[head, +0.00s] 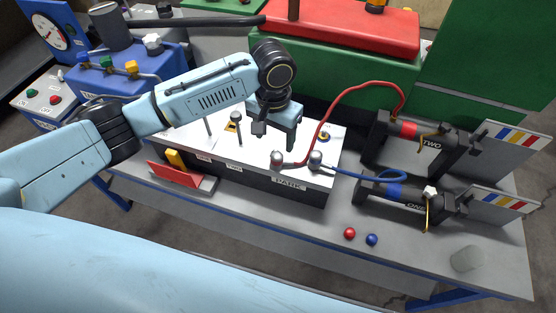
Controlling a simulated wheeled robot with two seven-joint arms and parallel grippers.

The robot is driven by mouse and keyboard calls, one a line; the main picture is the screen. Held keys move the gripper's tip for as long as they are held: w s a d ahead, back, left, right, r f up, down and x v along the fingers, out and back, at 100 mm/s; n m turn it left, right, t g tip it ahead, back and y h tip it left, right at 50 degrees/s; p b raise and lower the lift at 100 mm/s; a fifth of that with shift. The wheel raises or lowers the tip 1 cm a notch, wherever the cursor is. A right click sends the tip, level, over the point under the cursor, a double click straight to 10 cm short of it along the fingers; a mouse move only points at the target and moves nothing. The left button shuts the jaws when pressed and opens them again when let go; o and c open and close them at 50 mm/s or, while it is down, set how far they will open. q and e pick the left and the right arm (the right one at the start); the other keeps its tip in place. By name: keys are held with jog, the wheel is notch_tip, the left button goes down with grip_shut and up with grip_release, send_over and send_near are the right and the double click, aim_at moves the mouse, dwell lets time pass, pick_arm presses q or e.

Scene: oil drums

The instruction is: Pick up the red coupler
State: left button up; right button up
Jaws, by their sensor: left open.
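The red hose (322,117) runs from the upper black cylinder labelled TWO (432,143) down to a grey rounded coupler (277,158) with red at its base, on the white panel above the PARK label. A similar grey coupler (316,160) with the blue hose (365,178) stands just right of it. My left gripper (275,134) is open and empty, pointing down over the panel. It appears just above and behind the red hose's coupler, apart from it; the exact height gap is hard to tell. My right gripper is not in view.
A lower cylinder labelled ONE (408,195) stands at the right. Red (349,233) and blue (372,239) balls lie on the grey bench (310,229). Thin posts (238,132) rise from the panel near my gripper.

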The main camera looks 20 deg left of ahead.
aim_at(277, 156)
pick_arm(q)
jog(key=f, duration=1)
jog(key=shift+w+d+b, duration=0.15)
jog(key=shift+d+b, duration=0.1)
jog(key=shift+b, duration=0.15)
jog(key=shift+r, duration=0.1)
jog(key=c, duration=1.4)
